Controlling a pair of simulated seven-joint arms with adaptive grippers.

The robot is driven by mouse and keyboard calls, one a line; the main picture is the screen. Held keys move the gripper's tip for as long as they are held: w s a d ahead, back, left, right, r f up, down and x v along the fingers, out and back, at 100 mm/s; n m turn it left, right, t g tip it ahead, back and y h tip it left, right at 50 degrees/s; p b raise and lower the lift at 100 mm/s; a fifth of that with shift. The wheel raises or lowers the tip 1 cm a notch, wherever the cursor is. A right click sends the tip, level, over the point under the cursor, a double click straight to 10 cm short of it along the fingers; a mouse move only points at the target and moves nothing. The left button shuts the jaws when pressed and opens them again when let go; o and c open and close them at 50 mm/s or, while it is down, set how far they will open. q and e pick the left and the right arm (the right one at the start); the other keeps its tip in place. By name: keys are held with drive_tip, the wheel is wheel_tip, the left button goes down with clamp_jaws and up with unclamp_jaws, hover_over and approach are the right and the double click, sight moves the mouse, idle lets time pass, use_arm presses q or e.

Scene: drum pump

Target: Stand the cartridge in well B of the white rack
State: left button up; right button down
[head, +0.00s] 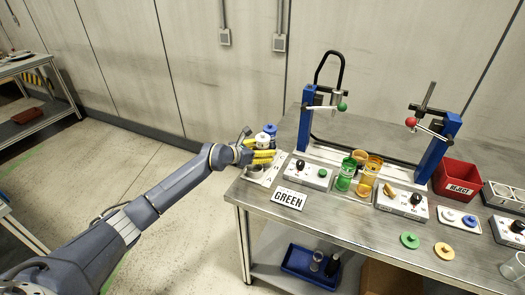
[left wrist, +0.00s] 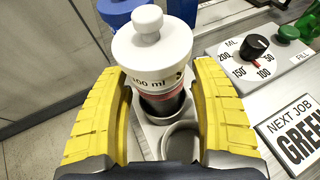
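The cartridge (left wrist: 152,50) has a white knobbed cap, a band with "ml" lettering and a dark, reddish lower body. In the left wrist view it is upright between my yellow fingers, its lower end in or just over a well. My left gripper (left wrist: 162,105) is spread around it, with narrow gaps seeming to show on both sides. The white rack (left wrist: 150,146) has an empty round well nearer the camera. In the head view the gripper (head: 264,156) is over the rack (head: 266,175) at the table's left end. The well letters are not clear. My right gripper is out of view.
A blue-topped item (left wrist: 120,10) stands close behind the cartridge. A dial box (head: 308,174) and a "GREEN" sign (head: 289,198) are right of the rack. Green (head: 345,174) and amber (head: 368,178) containers stand farther right. The table's left edge is close by.

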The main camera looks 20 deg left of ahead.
use_arm(q)
drive_tip(key=shift+r, duration=0.25)
drive_tip(key=v, duration=1.2)
drive_tip(key=shift+f, duration=0.15)
